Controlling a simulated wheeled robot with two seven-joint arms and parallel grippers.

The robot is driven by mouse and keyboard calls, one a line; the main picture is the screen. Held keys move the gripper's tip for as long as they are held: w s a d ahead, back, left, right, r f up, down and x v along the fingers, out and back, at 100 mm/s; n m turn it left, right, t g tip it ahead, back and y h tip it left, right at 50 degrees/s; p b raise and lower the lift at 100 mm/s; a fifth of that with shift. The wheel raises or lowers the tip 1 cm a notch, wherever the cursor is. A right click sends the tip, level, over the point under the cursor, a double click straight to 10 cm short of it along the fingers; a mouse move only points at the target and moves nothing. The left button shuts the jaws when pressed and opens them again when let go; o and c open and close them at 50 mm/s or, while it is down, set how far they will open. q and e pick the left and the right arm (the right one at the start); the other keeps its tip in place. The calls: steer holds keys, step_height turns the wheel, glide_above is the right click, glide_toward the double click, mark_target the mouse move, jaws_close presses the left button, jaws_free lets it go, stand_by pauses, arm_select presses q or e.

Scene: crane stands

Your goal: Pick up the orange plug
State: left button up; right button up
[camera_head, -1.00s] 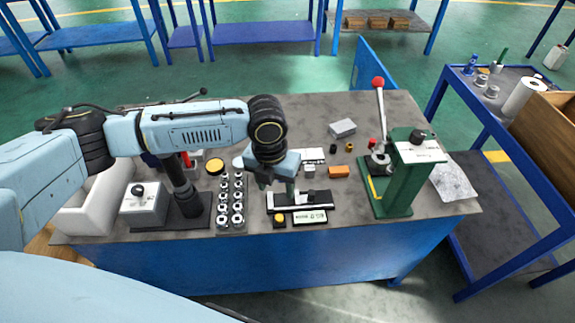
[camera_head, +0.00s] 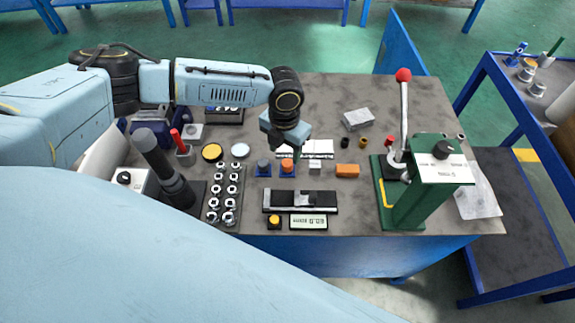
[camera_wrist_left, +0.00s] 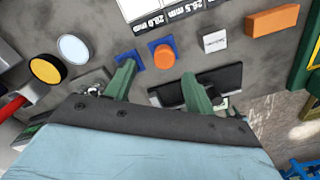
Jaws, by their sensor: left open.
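The orange plug (camera_head: 287,166) is a short round piece in a blue square base on the grey table; it also shows in the left wrist view (camera_wrist_left: 163,55). A similar blue base with a grey-blue plug (camera_head: 263,166) stands just left of it. My left gripper (camera_head: 296,154) points down close above and behind the orange plug in the head view. In the left wrist view its green fingers (camera_wrist_left: 158,74) are apart and empty, with the orange plug beyond the gap, apart from both tips. My right gripper is not in view.
An orange block (camera_head: 347,170) and a small light cube (camera_head: 315,168) lie to the right. A black gauge plate (camera_head: 318,202) lies in front. A green lever press (camera_head: 415,195) stands at the right, and a rack of metal nuts (camera_head: 224,204) at the left.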

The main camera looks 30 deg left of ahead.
mark_target(287, 163)
arm_select(q)
steer(key=f, duration=0.3)
steer(key=f+b, duration=0.1)
steer(key=shift+d+f, duration=0.25)
steer(key=shift+d, duration=0.1)
steer(key=shift+f, duration=0.3)
steer(key=shift+c, duration=1.1)
steer(key=c, duration=0.9)
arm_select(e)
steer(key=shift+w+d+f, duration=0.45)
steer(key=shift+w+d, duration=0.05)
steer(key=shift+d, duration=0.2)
